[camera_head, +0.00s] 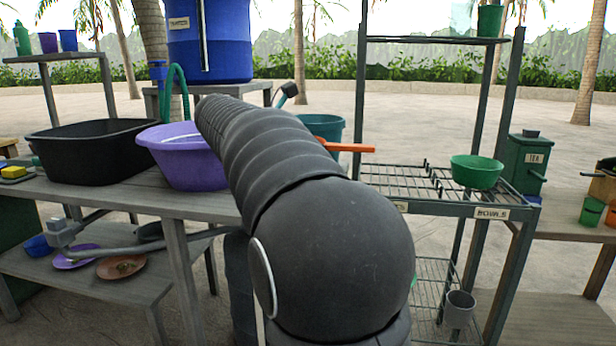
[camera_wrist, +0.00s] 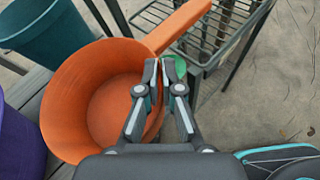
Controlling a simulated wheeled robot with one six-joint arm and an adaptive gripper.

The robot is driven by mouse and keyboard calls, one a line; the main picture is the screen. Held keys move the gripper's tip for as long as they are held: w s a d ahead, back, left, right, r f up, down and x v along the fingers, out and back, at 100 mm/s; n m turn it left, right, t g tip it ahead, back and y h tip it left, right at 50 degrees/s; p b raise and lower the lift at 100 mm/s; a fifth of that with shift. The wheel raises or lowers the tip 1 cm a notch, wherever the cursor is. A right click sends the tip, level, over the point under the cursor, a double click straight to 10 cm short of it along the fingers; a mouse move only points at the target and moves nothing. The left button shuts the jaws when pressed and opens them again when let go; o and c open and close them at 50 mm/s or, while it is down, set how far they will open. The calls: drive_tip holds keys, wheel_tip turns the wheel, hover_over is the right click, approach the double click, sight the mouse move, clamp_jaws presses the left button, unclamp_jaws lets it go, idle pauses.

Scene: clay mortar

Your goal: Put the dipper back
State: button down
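The orange dipper (camera_wrist: 95,95) fills the left half of the wrist view, its round bowl open towards the camera and its handle (camera_wrist: 178,25) running to the upper right. My gripper (camera_wrist: 160,72) is at the dipper's right rim near the handle's base, one finger inside the bowl and one outside, with a narrow gap between them. It looks shut on the rim. In the head view only the dipper's handle (camera_head: 346,148) shows, beside the rack; my arm hides the bowl and gripper.
A dark green rack (camera_head: 450,208) with a green bowl (camera_head: 477,172) stands right. A teal bucket (camera_head: 325,127) is behind my arm. The left table (camera_head: 100,190) holds a black tub (camera_head: 95,152) and purple basin (camera_head: 180,165). A blue barrel (camera_head: 210,40) stands behind.

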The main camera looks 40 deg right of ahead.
drive_tip(key=w+d+f, duration=0.3)
drive_tip(key=w+d, duration=0.1)
drive_tip(key=shift+w+f, duration=0.35)
drive_tip(key=shift+f+b, duration=0.75)
drive_tip(key=shift+f, duration=1.25)
drive_tip(key=shift+f, duration=0.55)
drive_tip(key=c, duration=1.3)
unclamp_jaws()
